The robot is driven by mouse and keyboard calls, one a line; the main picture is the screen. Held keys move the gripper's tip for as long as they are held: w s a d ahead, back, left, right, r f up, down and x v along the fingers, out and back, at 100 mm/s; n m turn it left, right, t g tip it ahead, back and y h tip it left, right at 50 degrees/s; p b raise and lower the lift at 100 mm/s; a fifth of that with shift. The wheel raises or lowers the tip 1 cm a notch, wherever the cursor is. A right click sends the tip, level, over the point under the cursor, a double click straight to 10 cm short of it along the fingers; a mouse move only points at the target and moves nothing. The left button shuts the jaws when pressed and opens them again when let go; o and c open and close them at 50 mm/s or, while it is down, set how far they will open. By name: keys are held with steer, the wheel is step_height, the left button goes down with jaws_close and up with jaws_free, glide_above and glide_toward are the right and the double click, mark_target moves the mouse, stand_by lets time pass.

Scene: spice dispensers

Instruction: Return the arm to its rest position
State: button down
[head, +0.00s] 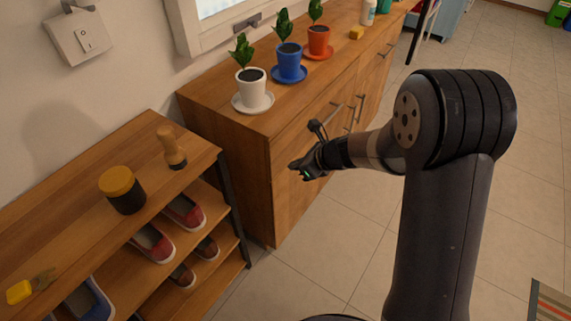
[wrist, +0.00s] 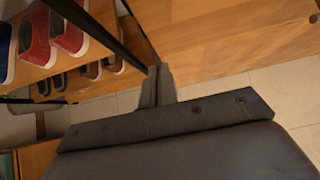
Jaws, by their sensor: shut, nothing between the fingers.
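My gripper (head: 297,166) is at the end of my dark arm, in front of the wooden sideboard's drawers in the head view. In the wrist view the gripper's fingers (wrist: 158,84) are together with nothing between them. My arm is bent at a large dark joint and reaches left toward the gap between the sideboard and the shoe rack. The gripper appears apart from the furniture and touches no object that I can see.
The shoe rack (head: 74,208) holds several shoes, with a yellow-lidded jar (head: 123,190) and a wooden grinder (head: 171,148) on top. The sideboard (head: 225,118) carries white, blue and orange plant pots.

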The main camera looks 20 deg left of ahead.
steer(key=p+v, duration=0.1)
steer(key=v, duration=0.7)
steer(key=shift+w, duration=0.2)
steer(key=b, duration=0.2)
glide_toward(274, 162)
step_height(274, 162, down, 3)
steer(key=a, duration=0.2)
steer(key=w+a+f, duration=0.1)
steer(key=shift+a, duration=0.2)
steer(key=shift+w+a, duration=0.15)
steer(key=shift+a, duration=0.2)
steer(key=shift+d, duration=0.1)
